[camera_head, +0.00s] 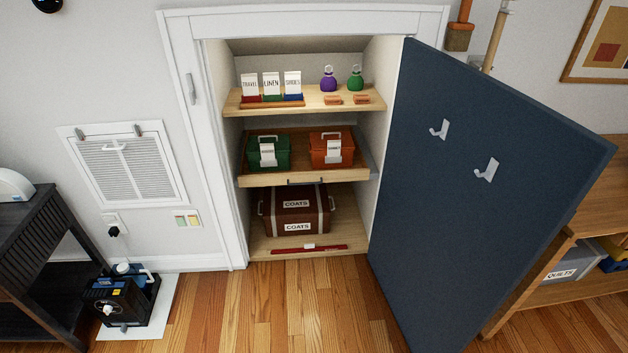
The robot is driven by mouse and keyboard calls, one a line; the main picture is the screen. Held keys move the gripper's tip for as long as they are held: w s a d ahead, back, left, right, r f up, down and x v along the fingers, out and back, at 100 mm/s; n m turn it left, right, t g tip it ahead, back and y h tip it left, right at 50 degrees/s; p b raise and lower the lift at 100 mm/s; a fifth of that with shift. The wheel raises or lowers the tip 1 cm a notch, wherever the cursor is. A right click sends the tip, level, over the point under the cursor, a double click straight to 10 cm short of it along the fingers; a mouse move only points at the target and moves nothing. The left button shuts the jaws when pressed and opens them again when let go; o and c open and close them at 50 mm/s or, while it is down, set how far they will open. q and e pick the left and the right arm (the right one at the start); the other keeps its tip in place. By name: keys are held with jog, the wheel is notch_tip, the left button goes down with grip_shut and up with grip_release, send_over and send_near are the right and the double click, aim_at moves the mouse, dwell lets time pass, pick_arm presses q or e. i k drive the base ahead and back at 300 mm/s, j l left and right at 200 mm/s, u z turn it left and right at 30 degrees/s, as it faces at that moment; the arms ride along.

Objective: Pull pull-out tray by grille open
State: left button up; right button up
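The pull-out tray (262,180) is the wooden middle level inside the open wall cupboard. It has a light wood front with a dark bar handle (308,181). A green box (268,151) and an orange box (331,149), each with a white label, stand in it. Its front sits near the cupboard opening; I cannot tell exactly how far out it is. The white louvred grille (128,170) is on the wall left of the cupboard, with clips at its top edge. Neither of my grippers is in view.
The dark blue cupboard door (470,190) stands open to the right, with two hooks. A brown COATS box (296,210) sits below the tray. A black device (122,298) stands on a white mat at lower left. The wood floor (300,310) before the cupboard is clear.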

aim_at(302, 154)
jog(key=i+l, duration=0.1)
jog(key=i, duration=0.6)
jog(key=i+l, duration=0.15)
jog(key=i, duration=0.6)
jog(key=i+l, duration=0.1)
jog(key=i, duration=0.6)
